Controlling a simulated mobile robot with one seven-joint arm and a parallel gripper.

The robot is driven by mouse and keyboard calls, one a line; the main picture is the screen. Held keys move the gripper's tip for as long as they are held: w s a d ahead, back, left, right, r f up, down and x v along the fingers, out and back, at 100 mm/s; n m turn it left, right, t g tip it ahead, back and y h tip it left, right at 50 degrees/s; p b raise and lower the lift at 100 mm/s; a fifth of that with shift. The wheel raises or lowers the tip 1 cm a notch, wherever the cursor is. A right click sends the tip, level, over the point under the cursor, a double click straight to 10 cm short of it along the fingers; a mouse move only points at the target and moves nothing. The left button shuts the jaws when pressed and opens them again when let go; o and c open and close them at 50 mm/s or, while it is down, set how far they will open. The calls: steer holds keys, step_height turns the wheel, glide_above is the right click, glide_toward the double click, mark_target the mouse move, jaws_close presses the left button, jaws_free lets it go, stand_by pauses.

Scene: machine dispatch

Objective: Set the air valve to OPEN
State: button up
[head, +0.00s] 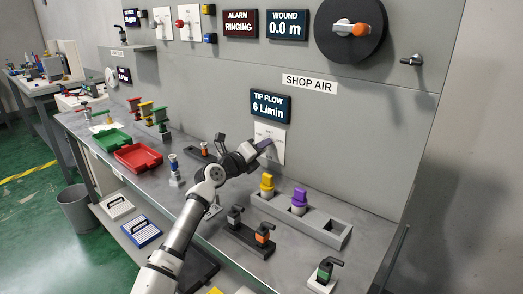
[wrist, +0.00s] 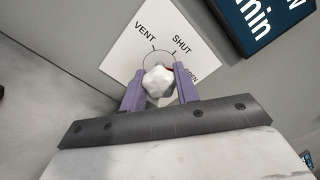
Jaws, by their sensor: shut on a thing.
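The air valve is a white faceted knob (wrist: 157,82) on a white plate (wrist: 125,55) marked VENT, SHUT and OPEN. In the head view the plate (head: 278,154) is on the wall under the TIP FLOW display, and my arm partly hides it. My gripper (wrist: 159,80) is shut on the knob, with one purple finger on each side. A bit of red shows beside the right finger, on the side of SHUT and OPEN. The finger partly covers it and the OPEN label, so the exact setting cannot be told. My gripper (head: 262,146) also shows in the head view.
The TIP FLOW display (head: 270,105) reads 6 L/min just above the plate. On the bench below are a grey holder (head: 325,231) with yellow and purple pieces, a dark holder (head: 240,238), and red (head: 138,158) and green (head: 110,139) trays.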

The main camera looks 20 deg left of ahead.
stand_by(0.3)
steer(key=o, duration=1)
steer(key=shift+c, duration=0.2)
steer(key=shift+s, duration=0.1)
steer(key=b+v, duration=0.3)
steer(key=v, duration=1)
steer(key=shift+s, duration=0.3)
